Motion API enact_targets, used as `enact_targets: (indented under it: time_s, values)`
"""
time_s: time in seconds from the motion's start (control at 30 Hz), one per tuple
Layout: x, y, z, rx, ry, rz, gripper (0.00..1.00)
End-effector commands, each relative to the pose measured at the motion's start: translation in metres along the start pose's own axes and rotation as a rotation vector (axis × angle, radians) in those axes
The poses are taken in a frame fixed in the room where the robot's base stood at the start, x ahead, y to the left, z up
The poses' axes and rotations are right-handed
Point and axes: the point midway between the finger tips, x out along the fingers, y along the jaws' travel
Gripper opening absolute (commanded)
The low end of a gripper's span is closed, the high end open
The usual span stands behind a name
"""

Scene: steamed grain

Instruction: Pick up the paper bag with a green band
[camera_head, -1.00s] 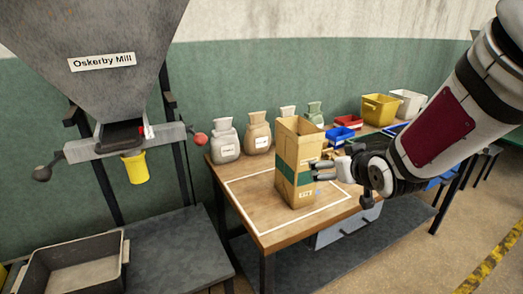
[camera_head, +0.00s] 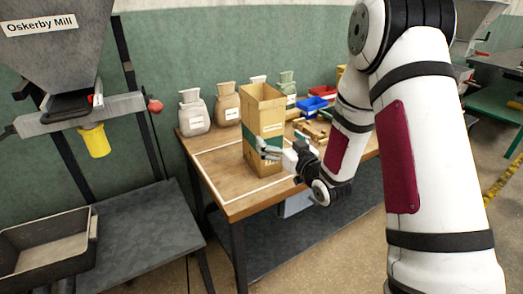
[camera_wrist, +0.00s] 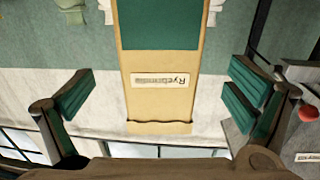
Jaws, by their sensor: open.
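The tall tan paper bag with a green band (camera_head: 263,108) stands upright on the wooden table, its top open. In the wrist view the bag (camera_wrist: 165,55) shows its green band and a label that seems to begin with "Rye". My gripper (camera_head: 270,149) is at the bag's front right side, level with the band. In the wrist view my gripper (camera_wrist: 160,95) is open, its fingers spread on either side of the bag with gaps between. Part of the bag's front is hidden by the gripper.
Tied sacks, a pale one (camera_head: 194,113) and a brown one (camera_head: 227,106) among them, stand behind the bag. Blue (camera_head: 311,104) and red bins lie to the right. The mill hopper (camera_head: 45,45) is at left, with a grey tub (camera_head: 92,232) below. The table's front left is clear.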

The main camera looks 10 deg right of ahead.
Motion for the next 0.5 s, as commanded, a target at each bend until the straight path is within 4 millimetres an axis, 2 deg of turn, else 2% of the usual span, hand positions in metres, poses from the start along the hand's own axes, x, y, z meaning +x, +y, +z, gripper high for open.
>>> enact_targets:
  time_s: [0.13,0.37,0.5]
  values:
    - [0.026,0.0,0.0,-0.001,0.0,0.0,0.98]
    - [0.042,0.0,0.001,0.0,-0.001,0.001,0.98]
    - [0.058,-0.001,0.002,0.0,-0.001,0.0,0.98]
